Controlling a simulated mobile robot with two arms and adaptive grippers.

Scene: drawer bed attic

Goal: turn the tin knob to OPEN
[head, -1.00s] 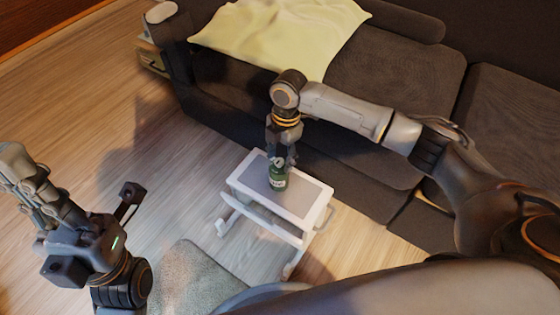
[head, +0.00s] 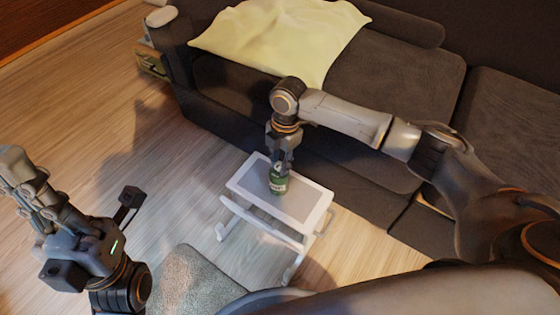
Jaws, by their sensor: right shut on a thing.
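A small green tin (head: 278,186) with a pale label stands on the grey top of a small white table (head: 311,216), in the middle of the head view. My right gripper (head: 278,167) points down from above and is shut at the top of the tin. Its fingers hide the knob, and the knob's marks are too small to read. My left gripper (head: 28,178) hangs at the far left, well away from the tin; its finger opening cannot be made out.
A dark sofa (head: 400,82) with a pale yellow blanket (head: 285,40) stands behind the table. A grey rug or cushion (head: 190,280) lies at the front. Wooden floor (head: 120,120) is clear to the left of the table.

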